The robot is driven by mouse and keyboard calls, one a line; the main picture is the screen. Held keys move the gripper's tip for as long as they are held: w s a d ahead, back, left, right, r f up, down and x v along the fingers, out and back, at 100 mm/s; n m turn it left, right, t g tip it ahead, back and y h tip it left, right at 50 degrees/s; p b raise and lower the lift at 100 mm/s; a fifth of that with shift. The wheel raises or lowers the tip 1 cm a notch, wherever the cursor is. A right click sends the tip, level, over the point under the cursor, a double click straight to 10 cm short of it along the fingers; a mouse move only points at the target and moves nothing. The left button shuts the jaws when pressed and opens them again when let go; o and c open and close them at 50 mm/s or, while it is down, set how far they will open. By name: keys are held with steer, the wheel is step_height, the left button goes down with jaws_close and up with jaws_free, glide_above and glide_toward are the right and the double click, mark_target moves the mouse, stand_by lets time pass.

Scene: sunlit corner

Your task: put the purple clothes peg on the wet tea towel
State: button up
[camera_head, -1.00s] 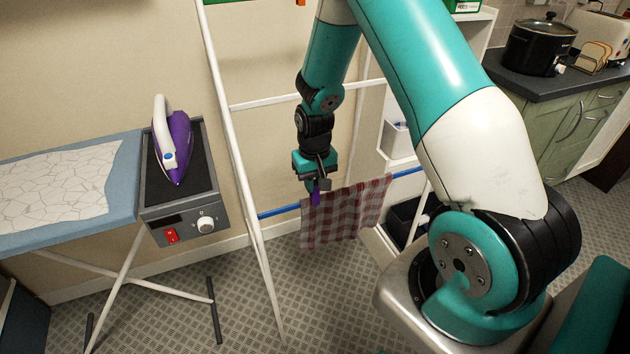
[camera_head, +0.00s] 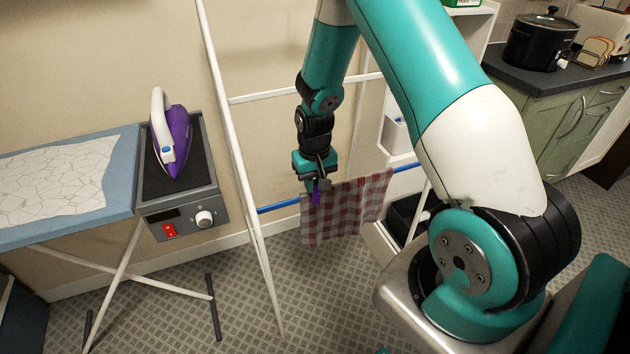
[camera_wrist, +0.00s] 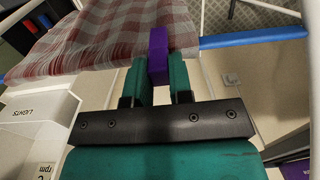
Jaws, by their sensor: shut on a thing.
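The purple clothes peg (camera_head: 316,197) is between the fingers of my gripper (camera_head: 317,183), which is shut on it. In the wrist view the peg (camera_wrist: 158,50) stands out beyond the two teal fingers of my gripper (camera_wrist: 159,78). The tea towel (camera_head: 350,210), red-and-white checked, hangs over a blue rail of the drying rack. The peg overlaps the left end of the towel in the head view. In the wrist view the peg's far end lies at the towel's (camera_wrist: 110,45) edge by the rail; I cannot tell whether it touches.
The blue rail (camera_head: 277,208) runs on to the left of the towel, and white rack bars (camera_head: 240,165) stand beside it. An ironing board (camera_head: 60,185) with a purple iron (camera_head: 172,140) on a grey unit is at left. White shelves (camera_head: 400,135) stand behind at right.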

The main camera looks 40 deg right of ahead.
steer(key=o, duration=0.8)
step_height(320, 180, up, 7)
steer(key=p, duration=0.5)
steer(key=shift+p, duration=0.4)
